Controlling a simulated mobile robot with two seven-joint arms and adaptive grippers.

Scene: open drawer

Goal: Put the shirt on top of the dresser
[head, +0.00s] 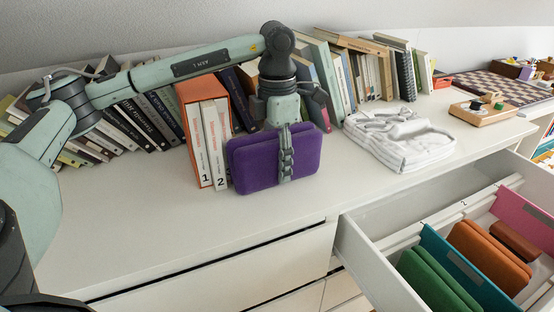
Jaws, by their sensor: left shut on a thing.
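A purple folded shirt (252,164) stands upright on its edge at the dresser top (150,230), in front of the books. My left gripper (286,160) comes down from above and is shut on it. One finger shows across the shirt's front; the other is hidden behind it. The shirt's lower edge is at or just above the surface; I cannot tell if it touches. My right gripper is not in view.
Books (205,142) line the back wall. A white folded garment (398,138) and a wooden tray (482,110) lie to the right. The open drawer (380,262) at lower right holds green (432,284) and orange (484,258) folded items between dividers. The dresser's front left is clear.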

